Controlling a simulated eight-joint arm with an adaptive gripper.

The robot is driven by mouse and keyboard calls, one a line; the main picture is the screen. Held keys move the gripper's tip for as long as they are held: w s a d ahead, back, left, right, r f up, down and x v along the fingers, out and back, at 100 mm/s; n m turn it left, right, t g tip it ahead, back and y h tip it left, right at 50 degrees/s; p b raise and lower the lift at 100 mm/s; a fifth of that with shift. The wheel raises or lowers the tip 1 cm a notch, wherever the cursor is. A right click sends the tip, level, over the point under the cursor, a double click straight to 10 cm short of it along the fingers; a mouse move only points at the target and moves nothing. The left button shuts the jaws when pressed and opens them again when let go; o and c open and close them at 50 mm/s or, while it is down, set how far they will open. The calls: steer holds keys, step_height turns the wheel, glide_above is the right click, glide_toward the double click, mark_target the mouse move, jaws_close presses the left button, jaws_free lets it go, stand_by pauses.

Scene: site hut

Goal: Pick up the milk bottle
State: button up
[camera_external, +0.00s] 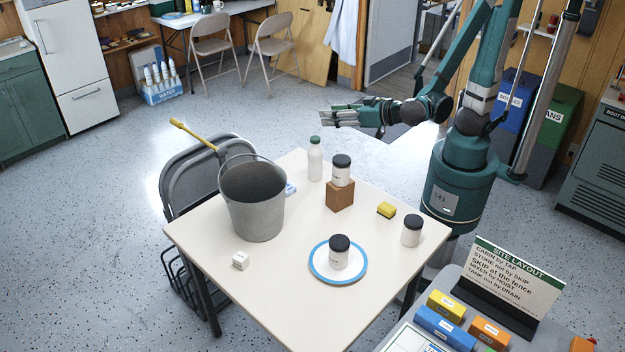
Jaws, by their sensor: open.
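The milk bottle (315,160) is white with a green cap. It stands upright near the far corner of the cream table (300,319), behind and left of a brown block. My gripper (332,115) is open and empty. It points left, and in the picture it appears above and slightly right of the bottle, apart from it. How far it is from the bottle in depth I cannot tell.
A grey bucket (252,205) stands left of the bottle. A black-lidded jar (341,171) sits on the brown block (340,195). A white cube (240,260) lies front left.

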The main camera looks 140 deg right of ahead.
glide_toward(315, 138)
steer(key=shift+w+d+f, duration=0.1)
steer(key=shift+d+f, duration=0.2)
steer(key=shift+d, duration=0.25)
steer(key=shift+d+f, duration=0.35)
steer(key=shift+d, duration=0.15)
steer(key=shift+x, duration=1.35)
steer(key=shift+d+b, duration=0.1)
steer(key=shift+b, duration=0.2)
steer(key=shift+b+x, duration=0.7)
steer(key=shift+x, duration=1.75)
steer(key=shift+c, duration=0.7)
jaws_close()
